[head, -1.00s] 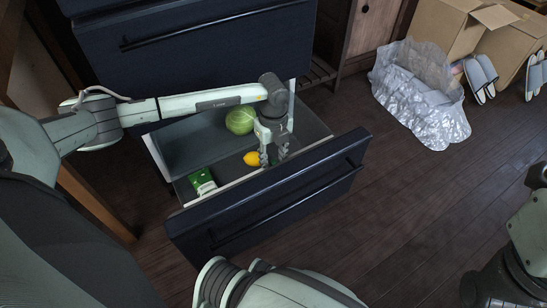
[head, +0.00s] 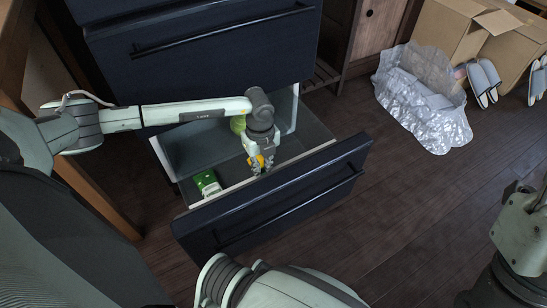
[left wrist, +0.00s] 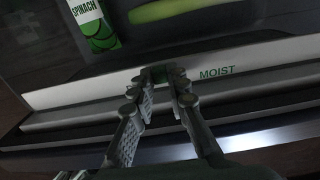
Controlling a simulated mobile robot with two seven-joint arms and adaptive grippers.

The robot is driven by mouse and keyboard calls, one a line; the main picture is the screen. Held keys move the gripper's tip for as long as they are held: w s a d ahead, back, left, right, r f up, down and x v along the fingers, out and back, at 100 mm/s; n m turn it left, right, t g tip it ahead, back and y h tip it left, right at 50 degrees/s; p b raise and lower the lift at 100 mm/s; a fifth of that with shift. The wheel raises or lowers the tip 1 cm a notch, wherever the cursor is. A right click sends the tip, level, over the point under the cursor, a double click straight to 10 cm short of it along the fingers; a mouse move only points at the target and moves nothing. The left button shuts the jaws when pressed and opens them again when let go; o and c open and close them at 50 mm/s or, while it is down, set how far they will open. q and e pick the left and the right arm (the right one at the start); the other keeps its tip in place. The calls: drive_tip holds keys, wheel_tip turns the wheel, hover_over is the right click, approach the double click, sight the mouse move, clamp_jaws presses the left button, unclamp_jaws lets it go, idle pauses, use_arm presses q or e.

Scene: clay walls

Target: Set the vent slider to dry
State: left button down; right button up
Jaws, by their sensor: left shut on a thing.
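The open refrigerator drawer (head: 275,205) has a pale rail along the inside of its front. A small dark green vent slider (left wrist: 162,72) sits at this rail, just left of the printed word MOIST (left wrist: 217,72). My left gripper (head: 258,170) reaches down to the rail from above. In the left wrist view its fingertips (left wrist: 160,82) are closed on the slider from both sides and partly hide it. I see no "dry" label; the rail's left part looks blank.
A spinach pack (head: 207,182) lies in the drawer, left of the gripper. A yellow fruit (head: 256,161) and a green cabbage (head: 238,124) are partly hidden behind my gripper and arm. A closed drawer (head: 200,60) is above. Crumpled plastic (head: 425,100) lies on the floor at right.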

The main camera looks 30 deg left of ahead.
use_arm(q)
drive_tip(key=shift+s+a, duration=0.15)
drive_tip(key=shift+s, duration=0.05)
drive_tip(key=c, duration=1.5)
unclamp_jaws()
drive_tip(key=shift+s, duration=0.1)
drive_tip(key=shift+r, duration=0.2)
wheel_tip(320, 180, up, 12)
drive_tip(key=shift+f, duration=0.15)
